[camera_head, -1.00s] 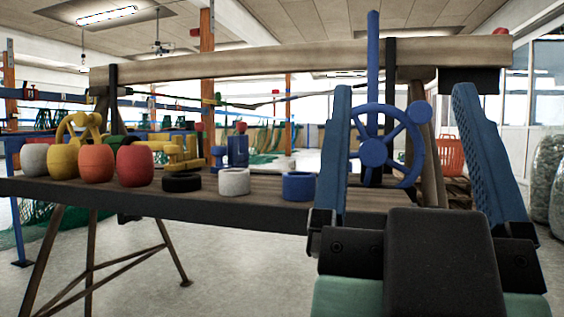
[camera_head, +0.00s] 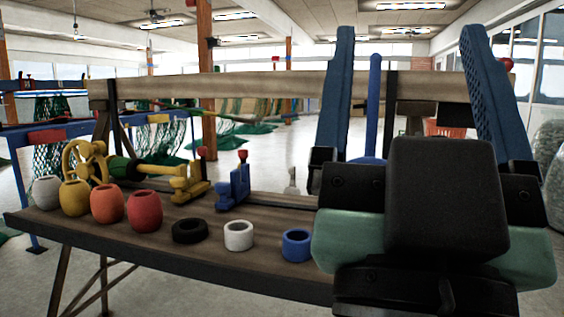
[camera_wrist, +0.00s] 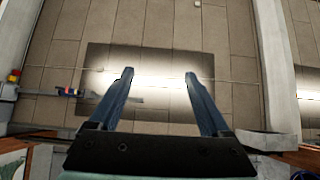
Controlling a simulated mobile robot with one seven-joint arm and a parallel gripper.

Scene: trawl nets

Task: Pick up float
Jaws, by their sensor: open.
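Several barrel-shaped floats stand in a row on the left of the wooden bench (camera_head: 275,277) in the head view. They are a white float (camera_head: 46,191), a yellow float (camera_head: 75,198), an orange float (camera_head: 107,204) and a red float (camera_head: 145,211). My gripper (camera_head: 408,38) is open and empty, with its blue fingers pointing up, at the right and well apart from the floats. In the wrist view my gripper (camera_wrist: 159,74) has nothing between its fingers, and no float shows there.
A black ring (camera_head: 190,231), a white ring (camera_head: 238,236) and a blue ring (camera_head: 297,245) lie right of the floats. Yellow and blue clamp-like tools (camera_head: 190,182) stand behind. A wooden beam (camera_head: 250,86) spans the bench's back. The wrist view faces the ceiling (camera_wrist: 150,25).

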